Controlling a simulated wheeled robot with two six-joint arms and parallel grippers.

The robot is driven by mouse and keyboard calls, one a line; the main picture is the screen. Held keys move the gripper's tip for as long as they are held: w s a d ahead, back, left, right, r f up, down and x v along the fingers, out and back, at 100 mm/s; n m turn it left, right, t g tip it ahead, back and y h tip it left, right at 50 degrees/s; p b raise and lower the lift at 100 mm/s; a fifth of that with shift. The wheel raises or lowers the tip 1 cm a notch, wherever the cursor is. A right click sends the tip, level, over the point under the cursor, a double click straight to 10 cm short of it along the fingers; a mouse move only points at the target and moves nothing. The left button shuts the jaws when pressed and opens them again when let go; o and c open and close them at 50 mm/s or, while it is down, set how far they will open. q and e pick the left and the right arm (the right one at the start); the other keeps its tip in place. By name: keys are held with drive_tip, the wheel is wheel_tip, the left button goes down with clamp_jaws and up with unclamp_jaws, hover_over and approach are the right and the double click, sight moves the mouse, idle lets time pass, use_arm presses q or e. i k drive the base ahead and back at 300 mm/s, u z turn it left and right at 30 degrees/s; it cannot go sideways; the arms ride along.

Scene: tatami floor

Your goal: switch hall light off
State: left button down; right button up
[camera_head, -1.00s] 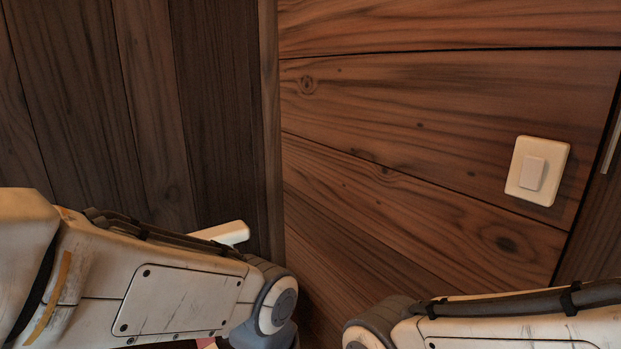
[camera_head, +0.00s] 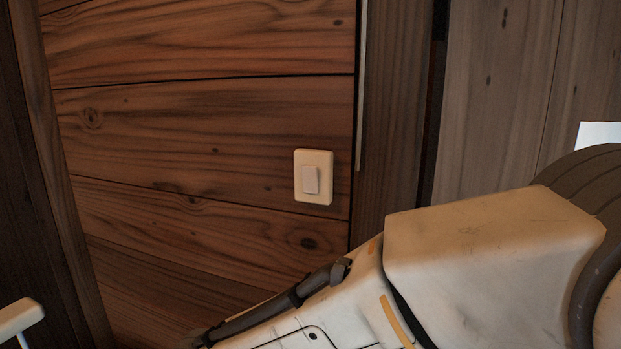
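The hall light switch (camera_head: 313,178) is a cream plate with a pale rocker, fixed upright on the brown plank wall, near the wall's right edge. No gripper is touching it. My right arm crosses the lower right of the head view, below and to the right of the switch; its gripper is out of the picture. My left gripper is not in view either. Whether the hall light is on cannot be told from the lamp itself, as no lamp shows.
The plank wall (camera_head: 200,130) around the switch is bare. A dark wooden post (camera_head: 395,120) and greyish boards (camera_head: 500,90) stand to its right. A white rectangle (camera_head: 600,134) shows at the right edge. A small cream handle-like piece (camera_head: 18,318) is at the lower left.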

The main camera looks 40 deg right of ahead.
sight(309, 180)
drive_tip(key=z, duration=0.05)
drive_tip(key=k, duration=1.2)
drive_tip(key=z, duration=0.2)
drive_tip(key=i, duration=0.8)
drive_tip(key=z, duration=0.4)
